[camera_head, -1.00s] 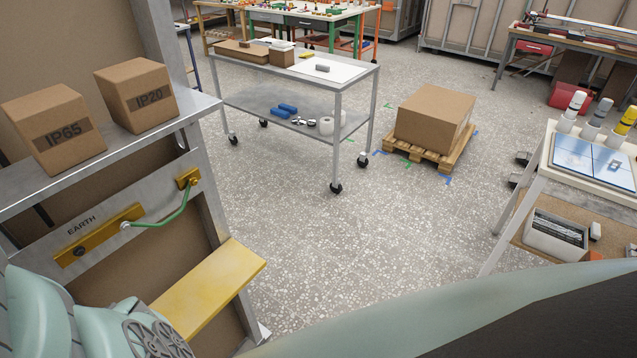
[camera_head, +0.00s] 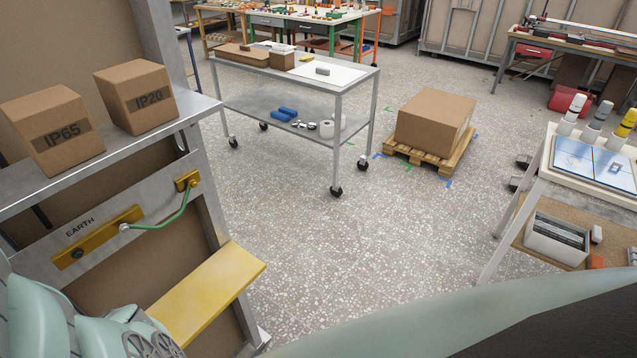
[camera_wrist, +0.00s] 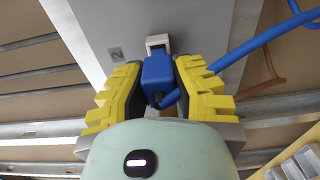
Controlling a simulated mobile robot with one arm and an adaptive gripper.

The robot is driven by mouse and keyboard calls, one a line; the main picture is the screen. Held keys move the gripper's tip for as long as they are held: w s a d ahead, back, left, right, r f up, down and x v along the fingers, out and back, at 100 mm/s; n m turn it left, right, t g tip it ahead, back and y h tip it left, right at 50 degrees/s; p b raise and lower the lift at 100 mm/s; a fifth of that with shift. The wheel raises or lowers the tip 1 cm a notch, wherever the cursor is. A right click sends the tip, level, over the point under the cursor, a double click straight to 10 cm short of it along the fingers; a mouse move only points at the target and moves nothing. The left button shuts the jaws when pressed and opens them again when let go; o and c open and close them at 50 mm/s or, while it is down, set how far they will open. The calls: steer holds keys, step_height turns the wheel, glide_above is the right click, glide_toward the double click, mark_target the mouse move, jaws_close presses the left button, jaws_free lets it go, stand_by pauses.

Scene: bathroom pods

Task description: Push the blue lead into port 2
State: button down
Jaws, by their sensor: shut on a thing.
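The blue lead's plug (camera_wrist: 156,80) is between the yellow-padded fingers of my gripper (camera_wrist: 158,90) in the wrist view. The blue cable (camera_wrist: 262,40) runs from it to the upper right. A port (camera_wrist: 158,42) with a pale housing is directly beyond the plug, beside a tag marked 2 (camera_wrist: 116,54) on the grey panel (camera_wrist: 195,22). The plug's front end overlaps the port's near edge in the picture; I cannot tell how far it is inserted. The gripper is shut on the plug. The head view does not show the plug, port or gripper fingers.
A brown cable (camera_wrist: 268,75) hangs right of the gripper. Metal rails (camera_wrist: 40,128) cross the wrist view. A trolley (camera_head: 295,88) stands beyond open floor.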

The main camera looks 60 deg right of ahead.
steer(key=shift+w+d, duration=0.1)
steer(key=shift+w, duration=0.75)
steer(key=c, duration=0.9)
jaws_free()
steer(key=shift+o, duration=0.2)
steer(key=s, duration=1.2)
steer(key=shift+a, duration=0.2)
steer(key=shift+w, duration=0.1)
